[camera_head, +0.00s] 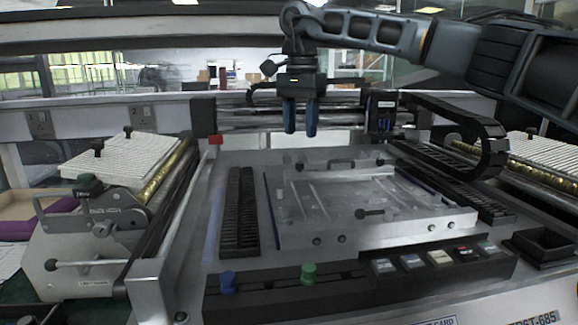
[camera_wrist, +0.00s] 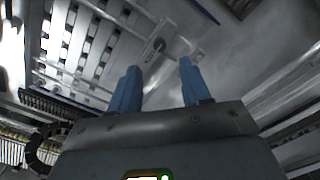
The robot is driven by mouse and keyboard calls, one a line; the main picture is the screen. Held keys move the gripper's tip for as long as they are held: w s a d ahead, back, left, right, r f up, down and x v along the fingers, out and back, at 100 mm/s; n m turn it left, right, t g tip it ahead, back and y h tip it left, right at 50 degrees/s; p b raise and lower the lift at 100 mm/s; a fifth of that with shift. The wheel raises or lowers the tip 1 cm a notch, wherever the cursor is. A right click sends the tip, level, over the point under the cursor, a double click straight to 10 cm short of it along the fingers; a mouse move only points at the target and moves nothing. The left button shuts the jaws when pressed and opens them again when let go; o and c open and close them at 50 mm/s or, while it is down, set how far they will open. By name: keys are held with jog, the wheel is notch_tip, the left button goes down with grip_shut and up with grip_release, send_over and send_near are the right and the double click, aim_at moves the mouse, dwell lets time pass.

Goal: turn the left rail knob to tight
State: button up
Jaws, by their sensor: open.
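A blue knob (camera_head: 228,282) stands at the left end of the black front rail (camera_head: 265,297). A green knob (camera_head: 308,272) stands further right on the same rail. The picture does not show how tight either knob is. My gripper (camera_head: 300,130) hangs fingers-down over the back of the machine, well above and behind both knobs. Its two blue fingers are apart with nothing between them. They also show in the wrist view (camera_wrist: 158,72), with a pale metal plate beyond them. I cannot make out the rail knobs in the wrist view.
A raised metal plate (camera_head: 335,237) with small handles fills the middle of the machine bed. Several labelled buttons (camera_head: 440,259) sit to the right on the front panel. A ribbed block (camera_head: 125,155) and lever clamp (camera_head: 110,210) stand at left. A black cable chain (camera_head: 480,135) curves at right.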

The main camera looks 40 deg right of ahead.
aim_at(300, 167)
notch_tip(300, 167, down, 8)
jog(key=shift+r+b, duration=0.2)
jog(key=shift+b, duration=0.15)
grip_shut()
dwell(0.5)
